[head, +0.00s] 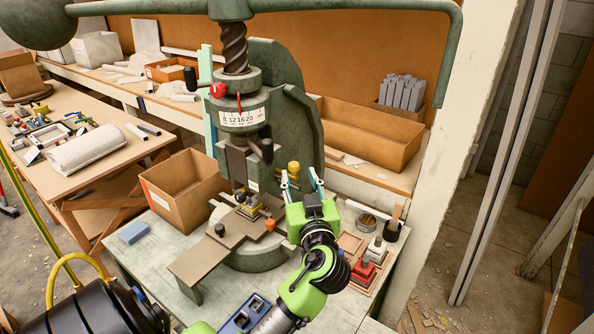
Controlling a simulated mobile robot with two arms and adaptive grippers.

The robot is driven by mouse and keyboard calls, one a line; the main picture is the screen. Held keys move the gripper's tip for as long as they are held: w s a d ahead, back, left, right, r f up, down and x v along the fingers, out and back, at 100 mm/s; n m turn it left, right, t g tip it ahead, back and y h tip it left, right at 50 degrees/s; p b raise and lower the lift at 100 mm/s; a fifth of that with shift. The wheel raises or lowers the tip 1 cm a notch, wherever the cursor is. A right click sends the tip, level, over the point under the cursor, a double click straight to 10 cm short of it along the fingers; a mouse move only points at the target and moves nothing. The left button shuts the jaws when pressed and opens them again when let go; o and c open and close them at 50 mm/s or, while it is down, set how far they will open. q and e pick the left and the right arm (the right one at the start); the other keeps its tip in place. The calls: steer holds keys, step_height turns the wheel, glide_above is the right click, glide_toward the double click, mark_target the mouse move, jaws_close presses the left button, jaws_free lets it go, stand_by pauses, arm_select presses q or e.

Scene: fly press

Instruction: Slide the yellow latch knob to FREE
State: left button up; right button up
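The yellow latch knob (293,168) sits on the right side of the green fly press (285,95), just right of its column. My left gripper (300,176) points away from me towards the knob. Its two fingers are spread, with a clear gap between them, and the knob shows beyond and between the tips, nearer the left one. I cannot tell whether a finger touches it. No FREE marking is readable, so the latch position is unclear. My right gripper is not in view.
The press's long handle bar (350,6) crosses overhead and drops at the right. A cardboard box (183,187) stands left of the press. A tray with a red-based block (363,270) and a tool cup (392,230) are right of my arm.

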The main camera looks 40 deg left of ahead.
arm_select(q)
steer(key=v, duration=0.7)
steer(key=shift+s+d, duration=0.2)
steer(key=shift+d, duration=0.15)
